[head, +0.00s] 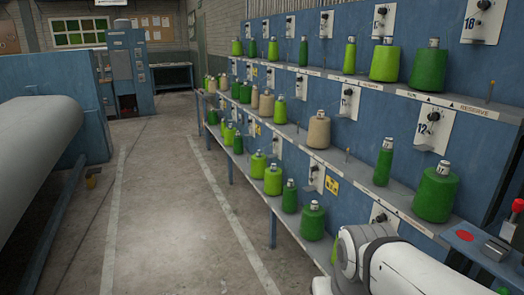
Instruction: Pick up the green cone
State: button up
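Several green yarn cones stand upright on a blue rack along the right side. The frame does not show which one is meant by the green cone. A wide dark green cone (436,193) and a narrow one (383,163) stand on the middle shelf. A light green cone (385,61) and a darker one (429,67) stand on the top shelf. A dark green cone (312,221) stands on the lower shelf. My white arm shows at the bottom right, in front of the rack. My gripper is out of the picture.
The blue rack (465,75) has bare pegs and white numbered plates. Tan cones (319,130) stand among the green ones. A blue machine with a large pale roll (35,140) stands at left. The concrete aisle (175,215) between is clear. A cabinet (128,70) stands at the back.

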aim_at(289, 205)
jog(key=z, duration=0.2)
jog(key=i, duration=3.25)
jog(key=u, duration=0.2)
